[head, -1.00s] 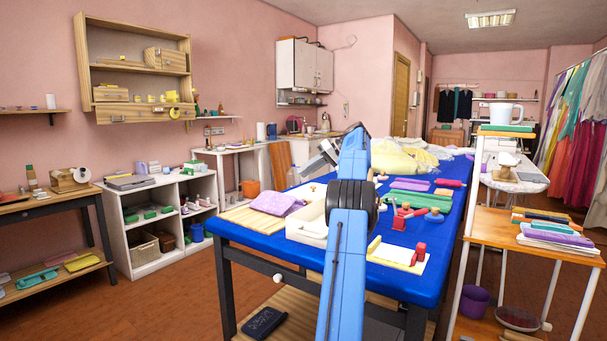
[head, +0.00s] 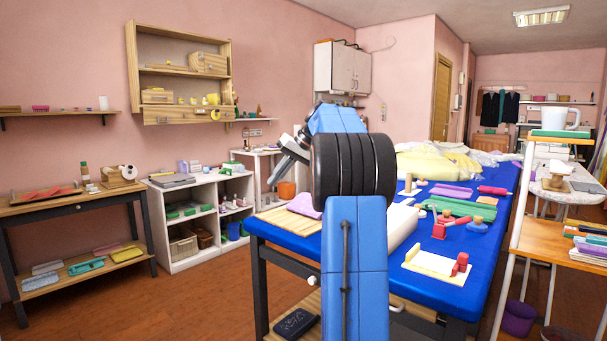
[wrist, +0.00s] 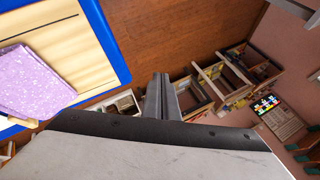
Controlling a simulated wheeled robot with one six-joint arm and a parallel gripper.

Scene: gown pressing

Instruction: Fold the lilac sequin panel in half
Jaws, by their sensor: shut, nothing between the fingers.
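The lilac sequin panel (head: 304,204) lies at the left end of the blue table, partly hidden behind my arm in the head view. In the wrist view the panel (wrist: 32,78) is at the left edge, cut off by the frame, lying partly over a pale wooden board (wrist: 72,45). I cannot tell whether it is one layer or more. My gripper (head: 275,180) is left of the panel in the head view, raised in the air. In the wrist view its fingers (wrist: 161,84) are together and empty, over the floor and apart from the panel.
The blue table (head: 450,285) also bears a white box (head: 400,228), green cloth (head: 460,207), a red tool (head: 440,228) and piled yellow fabric (head: 430,163). A white shelf unit (head: 170,205) stands at the left wall. Brown floor (head: 215,290) is free between.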

